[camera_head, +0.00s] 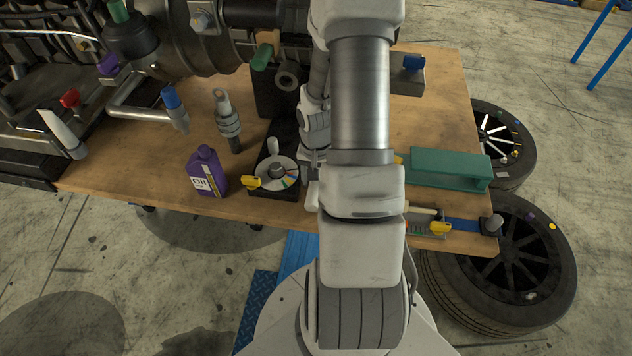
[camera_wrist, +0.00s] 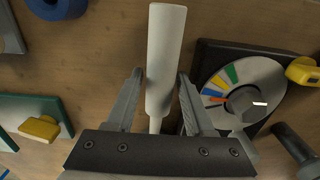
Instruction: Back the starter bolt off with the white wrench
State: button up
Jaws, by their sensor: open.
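A white handle (camera_wrist: 166,50), which looks like the white wrench, lies over the wooden table in the wrist view. It narrows to a thin shaft at its lower end. My gripper (camera_wrist: 160,76) is open, with one finger on each side of the handle; a gap shows beside the fingers, and I cannot tell the height between them. In the head view my arm hides the gripper and most of the handle. A silver bolt head (camera_head: 201,20) shows on the dark engine part (camera_head: 185,42) at the top; I cannot tell if it is the starter bolt.
A dial with coloured marks (camera_head: 277,173) sits right beside the gripper; it also shows in the wrist view (camera_wrist: 218,103). A green block (camera_head: 450,168) lies right.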

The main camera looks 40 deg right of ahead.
grip_shut()
jog(key=shift+r, duration=0.1)
dwell(0.3)
